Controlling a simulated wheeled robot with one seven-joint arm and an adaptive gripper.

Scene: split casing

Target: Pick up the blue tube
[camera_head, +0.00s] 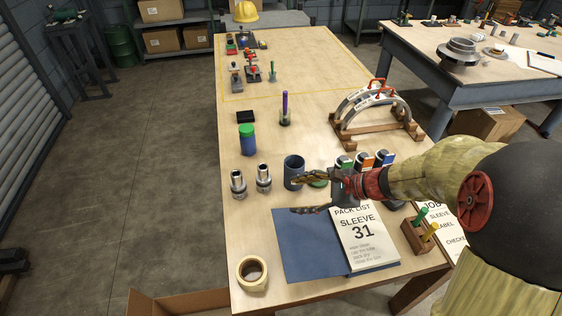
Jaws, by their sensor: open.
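The blue tube (292,170) is a dark blue-grey open-topped cylinder. It stands upright on the wooden table, left of the middle of the row of parts. My gripper (297,195) reaches in from the right, its two dark fingers spread apart and empty. The upper finger overlaps the tube's lower right side in the picture; I cannot tell whether it touches. The lower finger shows over the blue folder.
Two metal fittings (263,178) stand left of the tube, with a green-lidded blue jar (247,145) behind them. Several coloured cans (365,161) stand to the right. An open folder (310,245) and a tape roll (252,273) lie in front. A wooden rack with arches (375,125) stands behind.

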